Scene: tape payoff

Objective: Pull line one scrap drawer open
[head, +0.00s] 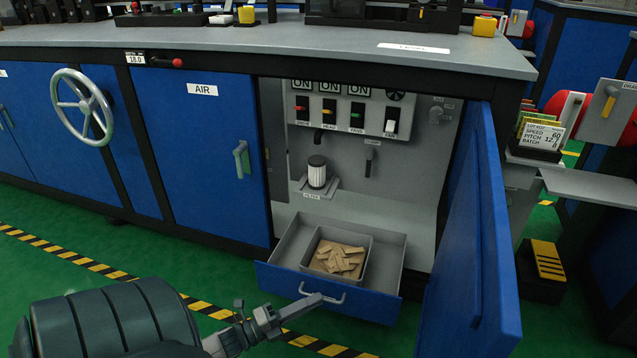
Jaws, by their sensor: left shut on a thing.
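The scrap drawer (276,284) has a blue front and grey walls. It stands pulled out at the bottom of the open cabinet bay. Inside it sits a grey bin (308,245) with tan scrap pieces (340,258). The silver bar handle (334,300) is on the drawer front. My left gripper (311,300) reaches in from the lower left and is shut on the handle, near its left end. The fingertips are small and partly merge with the handle in the picture. My right gripper is not in view.
A blue door (478,230) stands open to the right of the drawer. A closed blue door marked AIR (195,150) is on the left. A black block with a yellow top (546,262) stands on the floor at right. Green floor with striped tape lies in front.

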